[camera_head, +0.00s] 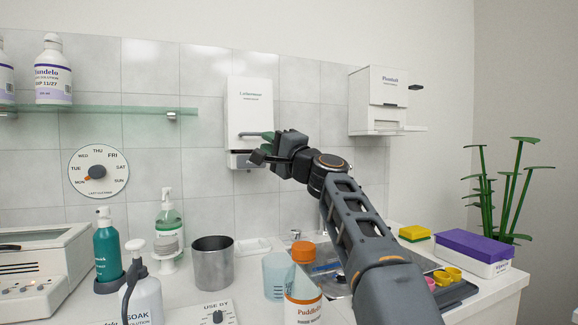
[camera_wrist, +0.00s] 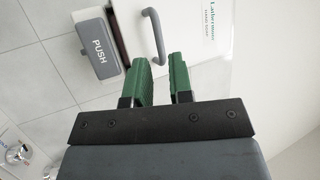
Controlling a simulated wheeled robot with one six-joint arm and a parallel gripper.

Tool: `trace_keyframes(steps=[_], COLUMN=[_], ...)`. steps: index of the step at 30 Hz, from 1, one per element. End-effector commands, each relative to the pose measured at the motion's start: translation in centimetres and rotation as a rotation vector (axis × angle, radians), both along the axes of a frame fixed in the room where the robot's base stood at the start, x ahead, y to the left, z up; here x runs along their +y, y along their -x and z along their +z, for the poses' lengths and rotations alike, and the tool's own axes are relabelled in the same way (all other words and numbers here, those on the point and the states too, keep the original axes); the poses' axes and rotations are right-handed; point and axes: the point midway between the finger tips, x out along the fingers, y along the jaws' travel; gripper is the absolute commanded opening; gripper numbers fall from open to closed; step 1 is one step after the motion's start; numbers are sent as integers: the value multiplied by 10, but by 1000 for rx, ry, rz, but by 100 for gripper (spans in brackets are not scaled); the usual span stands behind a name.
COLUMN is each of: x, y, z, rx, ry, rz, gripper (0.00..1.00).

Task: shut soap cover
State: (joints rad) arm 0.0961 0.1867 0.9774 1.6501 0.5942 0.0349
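The white soap dispenser (camera_head: 249,100), labelled "Lathermore", hangs on the tiled wall in the head view. Its front cover also shows in the wrist view (camera_wrist: 203,18). A grey bar handle (camera_wrist: 155,32) sticks out from the cover. A grey push bar marked "PUSH" (camera_wrist: 100,47) is at the dispenser's bottom. I cannot tell how far the cover stands from shut. My gripper (camera_wrist: 161,66) has green fingers that are apart with nothing between their pads. Its fingertips are close to the handle's end; I cannot tell whether they touch it. My gripper is at the dispenser's lower right in the head view (camera_head: 262,146).
A white wall dispenser (camera_head: 376,98) hangs to the right of my arm. A glass shelf (camera_head: 130,111) with bottles is at left. Below, the counter holds a metal cup (camera_head: 212,265), an orange-capped bottle (camera_head: 303,290), pump bottles and a sink. The wall above my gripper is clear.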

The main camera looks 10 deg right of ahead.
Motion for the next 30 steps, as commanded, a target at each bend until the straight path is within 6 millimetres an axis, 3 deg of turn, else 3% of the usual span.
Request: trace_keyframes(steps=[6, 12, 27, 30], x=[-22, -34, -39, -39], y=[35, 55, 65, 65], z=[-18, -27, -30, -30], rx=[-1, -1, 1, 0], ry=[1, 1, -1, 0], rz=[-3, 1, 3, 2], gripper=[21, 21, 21, 11])
